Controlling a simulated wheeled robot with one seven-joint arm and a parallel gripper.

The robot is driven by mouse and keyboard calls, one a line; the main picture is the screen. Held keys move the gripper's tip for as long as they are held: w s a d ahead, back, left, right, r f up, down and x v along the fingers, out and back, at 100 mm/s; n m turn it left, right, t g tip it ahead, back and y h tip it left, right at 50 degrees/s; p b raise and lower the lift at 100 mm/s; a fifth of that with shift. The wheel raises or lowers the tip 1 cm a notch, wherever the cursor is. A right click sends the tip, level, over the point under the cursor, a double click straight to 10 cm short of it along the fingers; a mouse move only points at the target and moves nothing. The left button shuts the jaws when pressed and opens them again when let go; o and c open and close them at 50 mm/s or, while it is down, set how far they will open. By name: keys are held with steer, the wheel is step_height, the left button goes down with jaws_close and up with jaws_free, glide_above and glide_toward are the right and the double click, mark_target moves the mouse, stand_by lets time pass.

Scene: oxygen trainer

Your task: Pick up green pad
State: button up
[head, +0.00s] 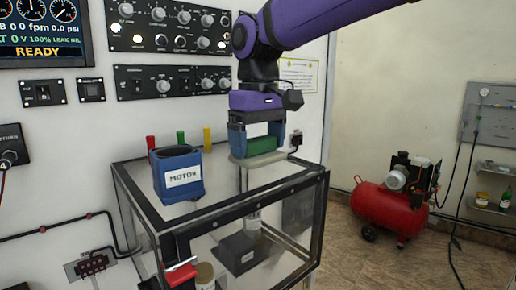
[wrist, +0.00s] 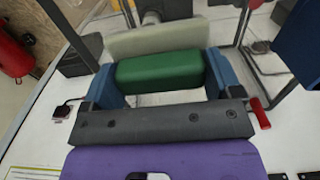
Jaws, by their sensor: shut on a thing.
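The green pad (head: 262,145) is a small green block between the fingers of my gripper (head: 257,138). In the wrist view the green pad (wrist: 160,70) spans the gap between the two blue fingers of my gripper (wrist: 160,75), which are shut on it at both ends. A pale grey plate (head: 258,160) is just below the pad in the head view; it also shows beyond the pad in the wrist view (wrist: 158,38). I cannot tell whether the pad touches the plate.
A blue MOTOR container (head: 178,175) stands on the glass-topped, black-framed case (head: 240,205), left of my gripper. Red, green and yellow posts stand behind the container. Control panels (head: 172,82) line the wall. A red compressor (head: 392,205) stands on the floor at right.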

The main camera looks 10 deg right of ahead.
steer(key=shift+s+d+r, duration=0.1)
steer(key=shift+s+r, duration=0.15)
steer(key=shift+r, duration=0.35)
steer(key=shift+s+d+r, duration=0.1)
steer(key=shift+s+r, duration=0.15)
steer(key=shift+r, duration=0.35)
steer(key=s+d, duration=0.2)
steer(key=s, duration=0.5)
steer(key=s+d+r, duration=0.1)
steer(key=s+d, duration=0.2)
steer(key=s, duration=0.4)
steer(key=shift+d+r, duration=0.15)
steer(key=shift+d, duration=0.2)
steer(key=shift+w, duration=0.1)
